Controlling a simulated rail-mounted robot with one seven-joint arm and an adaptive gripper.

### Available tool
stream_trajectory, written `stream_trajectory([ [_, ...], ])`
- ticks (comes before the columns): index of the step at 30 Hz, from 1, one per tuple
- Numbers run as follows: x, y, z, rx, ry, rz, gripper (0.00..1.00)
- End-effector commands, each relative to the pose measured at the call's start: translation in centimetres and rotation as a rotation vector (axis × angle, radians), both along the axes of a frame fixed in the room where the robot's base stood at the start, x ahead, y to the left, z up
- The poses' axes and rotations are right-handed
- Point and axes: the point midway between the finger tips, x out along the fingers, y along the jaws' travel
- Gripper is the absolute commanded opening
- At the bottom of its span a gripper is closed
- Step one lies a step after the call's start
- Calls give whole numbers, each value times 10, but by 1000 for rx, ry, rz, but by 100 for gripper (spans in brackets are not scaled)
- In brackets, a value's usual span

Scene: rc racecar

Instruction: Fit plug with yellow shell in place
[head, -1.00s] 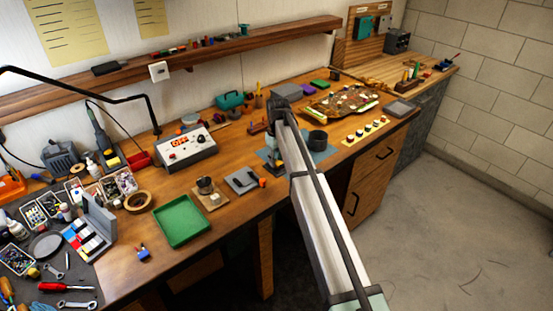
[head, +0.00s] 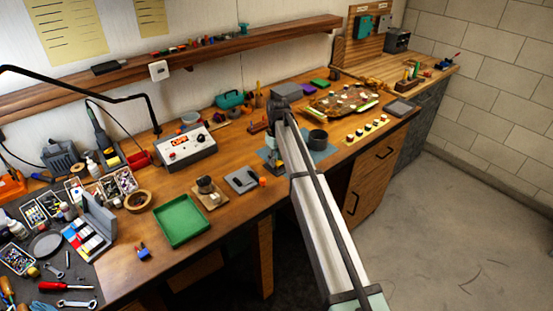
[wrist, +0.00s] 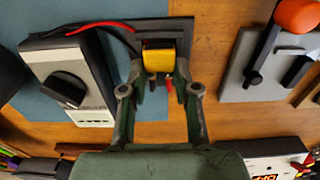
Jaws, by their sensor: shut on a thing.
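In the wrist view, the plug with the yellow shell (wrist: 158,58) is between the fingertips of my gripper (wrist: 160,72). The fingers are closed on its two sides. A dark pin or stub and a small red piece show just below the yellow shell, toward my palm. The plug is over a dark flat plate (wrist: 179,30). I cannot tell whether it touches the plate or is seated in anything.
A white device with a black knob (wrist: 66,88) stands close left of the plug, with a red wire (wrist: 100,25) running past. A grey plate with an orange-ended lever (wrist: 258,65) lies to the right. A green tray (head: 182,220) and a power unit (head: 187,148) are farther along the bench.

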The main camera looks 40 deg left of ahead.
Motion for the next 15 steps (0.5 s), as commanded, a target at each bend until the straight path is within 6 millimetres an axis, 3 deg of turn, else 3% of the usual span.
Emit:
stream_trajectory([
  [9,0,0,-8,0,0,0,11],
  [10,0,0,-8,0,0,0,37],
  [12,0,0,-8,0,0,0,59],
  [15,0,0,-8,0,0,0,59],
])
